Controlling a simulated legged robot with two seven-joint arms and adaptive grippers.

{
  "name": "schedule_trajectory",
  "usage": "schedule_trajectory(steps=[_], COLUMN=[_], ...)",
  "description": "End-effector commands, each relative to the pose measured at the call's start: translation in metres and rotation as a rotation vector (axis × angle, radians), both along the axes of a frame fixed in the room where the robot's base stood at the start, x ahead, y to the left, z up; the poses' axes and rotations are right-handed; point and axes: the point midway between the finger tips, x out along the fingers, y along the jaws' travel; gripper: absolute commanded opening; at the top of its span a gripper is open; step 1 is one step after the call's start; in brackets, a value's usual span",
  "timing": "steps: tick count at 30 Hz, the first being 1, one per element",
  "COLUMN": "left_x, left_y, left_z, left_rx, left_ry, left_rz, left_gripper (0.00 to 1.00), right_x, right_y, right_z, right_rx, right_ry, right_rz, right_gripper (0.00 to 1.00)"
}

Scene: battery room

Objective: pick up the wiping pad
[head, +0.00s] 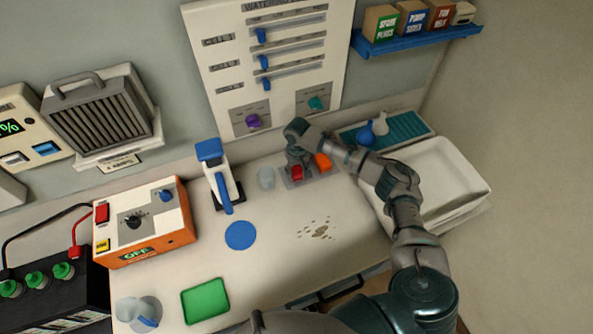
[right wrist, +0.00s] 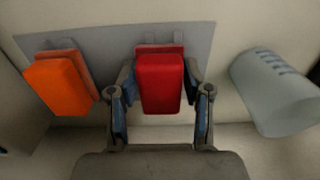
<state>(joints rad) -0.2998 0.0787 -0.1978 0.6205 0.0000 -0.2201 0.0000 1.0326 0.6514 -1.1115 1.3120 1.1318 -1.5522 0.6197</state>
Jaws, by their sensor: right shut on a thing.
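A red block-shaped pad (head: 297,173) is at the grey holder plate (head: 285,182) near the back of the counter. My right gripper (head: 297,158) reaches down to it from behind. In the right wrist view the red pad (right wrist: 160,84) is between the two fingers of my right gripper (right wrist: 160,108), which is shut on it. A similar orange pad (head: 323,162) is beside it on the same plate; it also shows in the right wrist view (right wrist: 60,85). I cannot tell whether the red pad touches the plate. My left gripper is not in view.
A clear cup (head: 266,178) stands just left of the holder. Brown specks (head: 320,231) lie on the counter in front. A blue disc (head: 241,235), a green tray (head: 205,300) and an orange-and-white box (head: 146,222) are farther left. A white basin (head: 445,180) is right.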

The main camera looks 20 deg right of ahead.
Motion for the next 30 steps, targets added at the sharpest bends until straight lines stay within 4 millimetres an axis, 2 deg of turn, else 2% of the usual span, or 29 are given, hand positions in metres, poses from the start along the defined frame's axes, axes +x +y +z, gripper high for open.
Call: schedule_trajectory(steps=[3,8,15,20,27,30], left_x=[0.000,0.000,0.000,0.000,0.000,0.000], left_y=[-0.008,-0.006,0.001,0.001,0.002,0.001], left_z=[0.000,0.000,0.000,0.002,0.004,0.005], left_rx=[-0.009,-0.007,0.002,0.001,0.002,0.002], left_ry=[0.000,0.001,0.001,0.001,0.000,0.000], left_rz=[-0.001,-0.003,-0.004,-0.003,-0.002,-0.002], left_gripper=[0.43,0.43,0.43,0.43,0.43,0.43], right_x=[-0.001,-0.001,-0.001,-0.037,-0.105,-0.127], right_y=[-0.001,0.000,-0.001,-0.004,-0.006,-0.007], right_z=[-0.002,0.005,0.037,0.037,0.043,0.045], right_rx=[-0.005,-0.005,-0.002,-0.004,-0.004,-0.005], right_ry=[0.004,0.004,0.001,0.004,0.004,0.004], right_rz=[-0.001,-0.001,-0.001,0.001,0.002,0.001], right_gripper=[0.15,0.14,0.14,0.14,0.14,0.14])
